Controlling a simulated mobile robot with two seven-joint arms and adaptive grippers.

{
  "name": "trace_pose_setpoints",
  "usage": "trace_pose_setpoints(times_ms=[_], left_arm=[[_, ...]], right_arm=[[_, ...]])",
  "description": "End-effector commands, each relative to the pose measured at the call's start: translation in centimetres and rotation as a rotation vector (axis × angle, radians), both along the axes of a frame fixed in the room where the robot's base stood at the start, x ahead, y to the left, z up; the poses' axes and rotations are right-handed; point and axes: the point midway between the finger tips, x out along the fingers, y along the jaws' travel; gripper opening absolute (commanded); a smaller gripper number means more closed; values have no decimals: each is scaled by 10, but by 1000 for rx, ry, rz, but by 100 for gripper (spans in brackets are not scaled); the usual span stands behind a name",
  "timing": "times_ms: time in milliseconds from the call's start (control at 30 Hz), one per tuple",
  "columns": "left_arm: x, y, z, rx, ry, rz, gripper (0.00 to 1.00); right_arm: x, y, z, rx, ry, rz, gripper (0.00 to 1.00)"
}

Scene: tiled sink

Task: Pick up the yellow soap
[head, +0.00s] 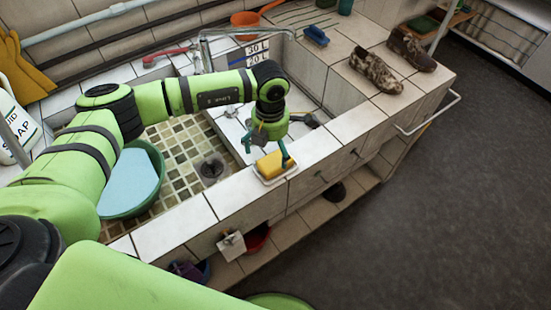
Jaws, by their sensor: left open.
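The yellow soap (269,164) is a small block resting in a white soap dish (277,177) on the tiled front ledge of the sink. My left gripper (268,153) points down at the soap from above, with its teal fingers spread apart. One finger is at the soap's right side and the other is up to its left. I cannot tell whether either finger touches the soap. My right gripper is not in view.
A green basin of water (148,208) stands in the sink at left. A muddy pair of shoes (375,72) and a blue brush (316,35) lie on the right counter. A faucet (204,52) rises behind. A white rail (430,113) juts out at right.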

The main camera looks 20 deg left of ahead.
Motion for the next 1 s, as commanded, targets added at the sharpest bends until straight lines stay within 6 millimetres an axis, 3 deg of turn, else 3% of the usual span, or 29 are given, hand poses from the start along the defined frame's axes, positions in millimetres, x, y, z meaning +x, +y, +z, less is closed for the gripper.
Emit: trace_pose_setpoints(times_ms=[100,300,533,567,700,1000], left_arm=[[0,-3,-15,-1,4,0,100],[0,-4,-40,-3,1,-1,100],[1,-4,-43,-4,-1,-2,100],[1,-4,-42,-5,0,-2,96],[1,-4,-42,-5,0,-2,40],[1,-4,-42,-5,0,-2,37]], right_arm=[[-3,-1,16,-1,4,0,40],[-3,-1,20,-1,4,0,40],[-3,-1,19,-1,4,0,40],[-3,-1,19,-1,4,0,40],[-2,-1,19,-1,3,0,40],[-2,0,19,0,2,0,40]])
